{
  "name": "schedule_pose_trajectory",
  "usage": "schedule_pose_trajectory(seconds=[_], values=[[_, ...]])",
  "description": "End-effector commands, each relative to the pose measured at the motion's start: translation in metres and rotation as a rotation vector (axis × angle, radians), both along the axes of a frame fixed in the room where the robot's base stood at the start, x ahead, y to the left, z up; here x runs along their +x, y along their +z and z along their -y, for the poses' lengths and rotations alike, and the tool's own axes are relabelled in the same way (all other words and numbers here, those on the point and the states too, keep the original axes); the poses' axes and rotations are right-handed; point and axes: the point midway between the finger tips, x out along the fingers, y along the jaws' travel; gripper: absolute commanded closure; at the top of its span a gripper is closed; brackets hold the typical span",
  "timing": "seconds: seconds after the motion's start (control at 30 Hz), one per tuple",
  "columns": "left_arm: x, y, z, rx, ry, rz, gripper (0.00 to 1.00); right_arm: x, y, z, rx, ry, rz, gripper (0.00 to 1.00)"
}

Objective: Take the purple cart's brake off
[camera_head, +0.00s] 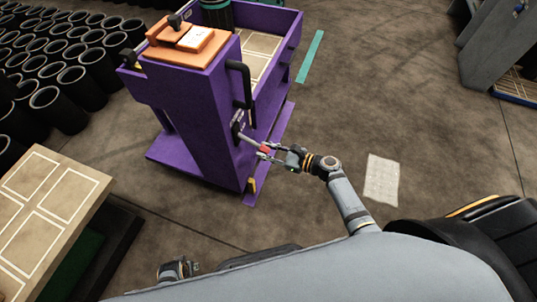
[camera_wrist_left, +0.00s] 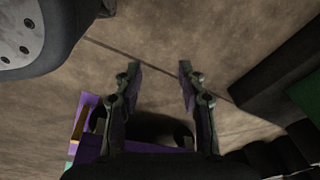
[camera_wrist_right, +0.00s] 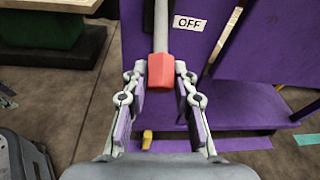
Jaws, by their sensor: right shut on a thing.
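The purple cart (camera_head: 205,120) stands left of centre in the head view. A grey lever with a red end (camera_head: 265,149) sticks out from its near side. My right gripper (camera_head: 273,153) is shut on that red end, which also shows between the fingertips in the right wrist view (camera_wrist_right: 160,72). A white label reading OFF (camera_wrist_right: 190,24) is on the purple panel, just right of the grey lever shaft (camera_wrist_right: 161,28). My left gripper (camera_wrist_left: 159,72) is open and empty above bare floor; part of the purple cart (camera_wrist_left: 88,128) shows in that view.
A table with white-outlined squares (camera_head: 45,205) stands at the lower left. Black cylinders (camera_head: 70,90) crowd the upper left. An orange block (camera_head: 190,40) sits on the cart's top. A pale sheet (camera_head: 382,180) lies on the floor, which is mostly clear at right.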

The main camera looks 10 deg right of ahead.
Motion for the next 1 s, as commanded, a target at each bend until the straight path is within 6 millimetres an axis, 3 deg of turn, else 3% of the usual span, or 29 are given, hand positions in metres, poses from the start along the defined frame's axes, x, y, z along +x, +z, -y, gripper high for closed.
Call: schedule_pose_trajectory(seconds=[0.2, 0.43, 0.97, 1.0], values=[[0.031, 0.034, 0.014, -0.02, 0.0, -0.002, 0.6, 0.002, -0.009, -0.002, 0.039, 0.0, 0.027, 1.0], [0.042, 0.062, 0.021, -0.033, -0.001, -0.009, 0.6, 0.002, -0.009, -0.004, 0.063, 0.0, 0.043, 1.0], [0.044, 0.07, 0.024, -0.037, -0.001, -0.013, 0.6, 0.003, -0.008, -0.004, 0.07, 0.0, 0.046, 1.0], [0.044, 0.07, 0.024, -0.037, -0.001, -0.013, 0.6, 0.002, -0.008, -0.004, 0.07, 0.0, 0.046, 0.68]])
